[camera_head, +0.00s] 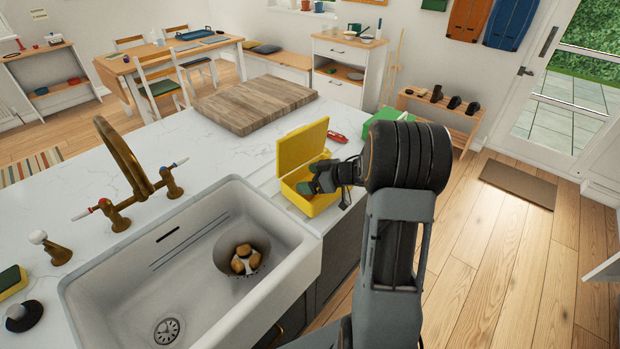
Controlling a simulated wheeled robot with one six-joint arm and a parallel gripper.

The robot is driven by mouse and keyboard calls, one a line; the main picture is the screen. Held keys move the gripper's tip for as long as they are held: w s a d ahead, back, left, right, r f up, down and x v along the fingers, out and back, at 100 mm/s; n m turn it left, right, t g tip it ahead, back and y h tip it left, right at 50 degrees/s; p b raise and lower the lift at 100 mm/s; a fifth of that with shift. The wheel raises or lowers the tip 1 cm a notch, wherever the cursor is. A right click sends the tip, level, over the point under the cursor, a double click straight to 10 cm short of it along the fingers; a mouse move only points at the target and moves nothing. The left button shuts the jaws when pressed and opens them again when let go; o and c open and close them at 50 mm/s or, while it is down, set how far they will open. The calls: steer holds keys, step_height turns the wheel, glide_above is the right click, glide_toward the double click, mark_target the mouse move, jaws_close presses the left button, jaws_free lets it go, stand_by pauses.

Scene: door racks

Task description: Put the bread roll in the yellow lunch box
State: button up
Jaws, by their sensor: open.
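The yellow lunch box (288,156) stands on the white counter right of the sink, with its lid raised at the back. I cannot make out a bread roll between the fingers or in the visible part of the box. Tan, rounded lumps (243,262) lie in a grey bowl (226,253) in the sink; I cannot tell whether one is the bread roll.
The white sink (190,262) with a brass tap (128,160) fills the near counter. A wooden board (255,103) lies behind. A red object (337,137) and a green box (388,115) are near the lunch box. Open floor lies to the right.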

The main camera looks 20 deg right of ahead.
steer(key=shift+r, duration=0.4)
steer(key=v, duration=1.1)
steer(key=w+a+r+m+t+h, duration=0.1)
steer(key=w+r+m+t+h, duration=0.15)
steer(key=r+h, duration=0.3)
steer(key=w+a+r+m+t+h, duration=0.1)
steer(key=r+m+t+h, duration=0.15)
steer(key=r+h, duration=0.3)
steer(key=s+a+f+m+g, duration=0.1)
steer(key=s+a+f+g, duration=0.1)
steer(key=s+a, duration=0.3)
steer(key=s+a+f+m+g+y, duration=0.1)
steer(key=s+a+f+g, duration=0.2)
steer(key=s, duration=0.4)
steer(key=s+a+f+m+g+y, duration=0.1)
steer(key=s+a+f+g, duration=0.2)
steer(key=s+a+g, duration=0.2)
steer(key=shift+s+a+m, duration=0.3)
steer(key=shift+s+a, duration=0.55)
steer(key=shift+s, duration=0.1)
